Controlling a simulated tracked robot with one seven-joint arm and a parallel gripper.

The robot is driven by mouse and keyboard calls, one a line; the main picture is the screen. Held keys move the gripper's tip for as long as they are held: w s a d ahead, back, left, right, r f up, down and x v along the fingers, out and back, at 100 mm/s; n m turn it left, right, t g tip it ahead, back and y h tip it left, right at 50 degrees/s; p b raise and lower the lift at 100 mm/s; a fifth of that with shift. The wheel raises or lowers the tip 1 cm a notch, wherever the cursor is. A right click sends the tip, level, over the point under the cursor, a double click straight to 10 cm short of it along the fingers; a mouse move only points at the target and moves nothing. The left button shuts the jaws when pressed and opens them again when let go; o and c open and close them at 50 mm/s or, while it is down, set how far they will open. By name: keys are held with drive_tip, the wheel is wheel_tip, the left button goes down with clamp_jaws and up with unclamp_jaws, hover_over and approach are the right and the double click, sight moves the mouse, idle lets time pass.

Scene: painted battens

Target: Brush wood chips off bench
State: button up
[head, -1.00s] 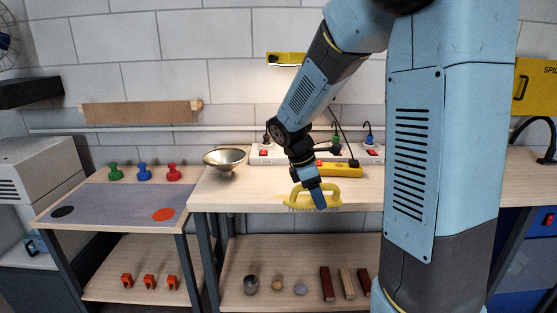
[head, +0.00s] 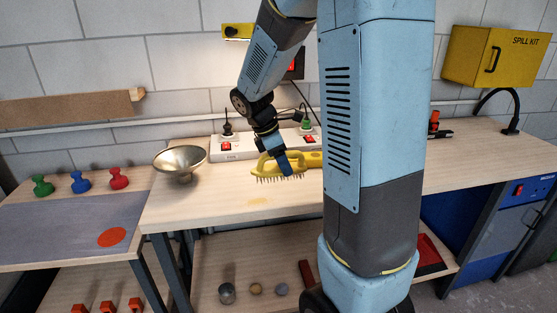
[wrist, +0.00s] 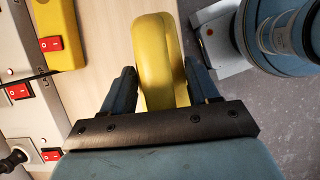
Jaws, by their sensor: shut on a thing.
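A yellow brush (head: 262,168) with a loop handle and thin bristles pointing down is in my gripper (head: 288,168), over the wooden bench top (head: 195,208). In the wrist view my gripper (wrist: 160,88) has one finger on each side of the yellow handle (wrist: 158,60). Whether the bristles touch the bench is unclear. A faint yellowish patch (head: 258,201), perhaps wood chips, lies on the bench in front of the brush, near the front edge. Single chips are too small to make out.
A metal bowl (head: 180,162) stands left of the brush. A white power strip (head: 231,148) with plugs and a yellow bar (head: 314,158) lie behind it. A grey-matted side table (head: 70,225) adjoins at left. My arm column hides the bench's middle right.

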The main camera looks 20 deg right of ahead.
drive_tip(key=shift+w+a, duration=0.1)
drive_tip(key=shift+a, duration=0.3)
